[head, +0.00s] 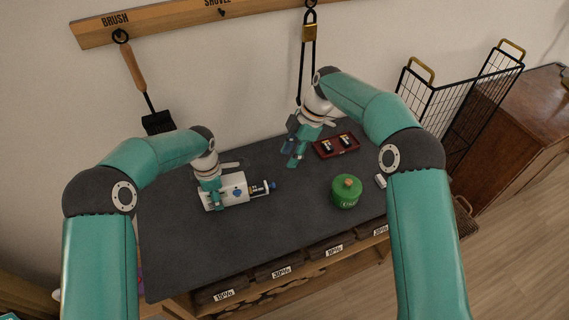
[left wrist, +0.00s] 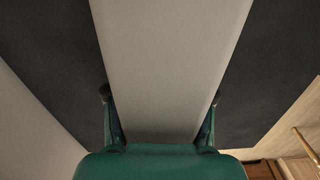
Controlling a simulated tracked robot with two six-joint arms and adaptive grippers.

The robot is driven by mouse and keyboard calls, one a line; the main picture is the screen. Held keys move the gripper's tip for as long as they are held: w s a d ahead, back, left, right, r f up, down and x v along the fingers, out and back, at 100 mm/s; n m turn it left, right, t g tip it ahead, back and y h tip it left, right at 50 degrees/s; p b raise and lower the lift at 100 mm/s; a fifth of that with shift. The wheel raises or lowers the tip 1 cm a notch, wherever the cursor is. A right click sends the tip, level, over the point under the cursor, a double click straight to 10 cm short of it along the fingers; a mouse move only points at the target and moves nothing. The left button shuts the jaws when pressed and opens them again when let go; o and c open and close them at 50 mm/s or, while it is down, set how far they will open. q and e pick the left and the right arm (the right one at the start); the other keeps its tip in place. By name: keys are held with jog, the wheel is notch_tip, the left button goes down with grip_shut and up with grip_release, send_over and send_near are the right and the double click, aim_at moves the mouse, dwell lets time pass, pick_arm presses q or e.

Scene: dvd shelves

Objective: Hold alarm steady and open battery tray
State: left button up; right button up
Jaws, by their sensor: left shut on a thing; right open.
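The white alarm (head: 237,200) lies on the dark tabletop, left of centre, with a blue mark on its face. A narrow dark part with a light cell-like piece and a blue end (head: 262,187) sticks out from its right side; it looks like the battery tray, drawn out. My left gripper (head: 215,204) is shut on the alarm's left part. In the left wrist view, the alarm's pale body (left wrist: 170,60) lies between my left fingers (left wrist: 160,120). My right gripper (head: 293,155) is open and empty above the table, right of the alarm and apart from it.
A dark red tray (head: 337,153) with two small dark items sits near the back right of the table (head: 290,220). A green canister (head: 346,194) and a small white object (head: 380,181) stand to the right. A brush (head: 134,68) hangs behind. The front middle is clear.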

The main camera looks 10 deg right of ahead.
jog(key=shift+d+r, duration=0.1)
jog(key=shift+r, duration=0.2)
pick_arm(q)
jog(key=o, duration=1.5)
jog(key=shift+r, duration=0.1)
